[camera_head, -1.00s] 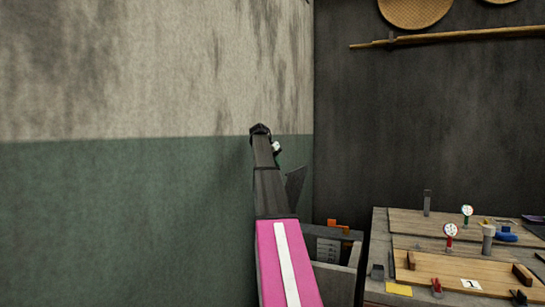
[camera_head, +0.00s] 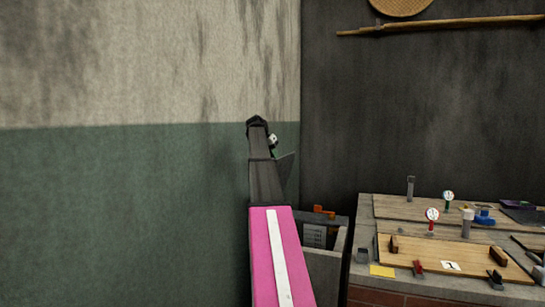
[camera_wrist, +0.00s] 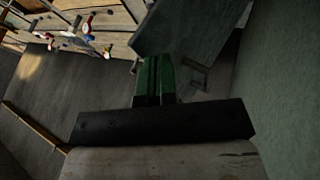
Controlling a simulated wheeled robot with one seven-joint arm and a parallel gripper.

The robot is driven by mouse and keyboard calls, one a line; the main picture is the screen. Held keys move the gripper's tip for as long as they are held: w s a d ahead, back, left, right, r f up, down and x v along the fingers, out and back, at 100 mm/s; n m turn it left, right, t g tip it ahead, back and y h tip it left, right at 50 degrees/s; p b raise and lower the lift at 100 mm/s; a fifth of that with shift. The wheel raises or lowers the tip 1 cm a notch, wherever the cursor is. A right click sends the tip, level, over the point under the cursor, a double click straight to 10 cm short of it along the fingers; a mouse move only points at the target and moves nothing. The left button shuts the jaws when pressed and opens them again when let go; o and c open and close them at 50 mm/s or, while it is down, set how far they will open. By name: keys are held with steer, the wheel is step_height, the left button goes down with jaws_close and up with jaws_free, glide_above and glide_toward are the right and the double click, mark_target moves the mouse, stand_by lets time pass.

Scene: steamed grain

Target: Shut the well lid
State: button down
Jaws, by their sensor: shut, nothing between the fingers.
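A grey open-topped box (camera_head: 322,265) stands low between my arm and the counter in the head view; it may be the well, but I cannot tell. An orange piece (camera_head: 324,211) shows at its back. No lid can be made out for certain. A dark angled plate (camera_head: 286,170) shows beside my arm's far end; I cannot tell what it belongs to. In the wrist view, my gripper (camera_wrist: 154,68) has its green fingers together and empty. A flat grey panel (camera_wrist: 190,28) lies just beyond the fingertips; I cannot tell whether they touch.
A counter on the right carries a wooden board (camera_head: 430,256) marked 1, gauges (camera_head: 432,215) and a yellow card (camera_head: 382,271). A green and pale wall (camera_head: 120,200) stands close on the left. A pole (camera_head: 440,27) hangs on the dark back wall.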

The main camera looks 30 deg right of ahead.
steer(key=s+d+f+m+t+y, duration=0.1)
steer(key=s+d+f+t+y, duration=0.1)
steer(key=s+d+f, duration=0.6)
steer(key=s+d+f+t+y, duration=0.25)
steer(key=s+d+f, duration=0.3)
steer(key=s, duration=0.35)
steer(key=s+d+f+t+y, duration=0.1)
steer(key=s+d+f, duration=0.1)
steer(key=f, duration=0.5)
steer(key=s+d+f+t+y, duration=0.1)
steer(key=s+d+f+t, duration=0.1)
steer(key=f, duration=0.5)
steer(key=s+d+f+m+t+y, duration=0.1)
steer(key=s+d+f, duration=0.3)
steer(key=f, duration=0.4)
steer(key=shift+s+d, duration=0.2)
steer(key=shift+s, duration=0.15)
steer(key=shift+s+f, duration=0.1)
steer(key=shift+f, duration=0.7)
steer(key=shift+r, duration=0.5)
steer(key=d+v, duration=0.1)
steer(key=v, duration=1.1)
steer(key=shift+s, duration=0.15)
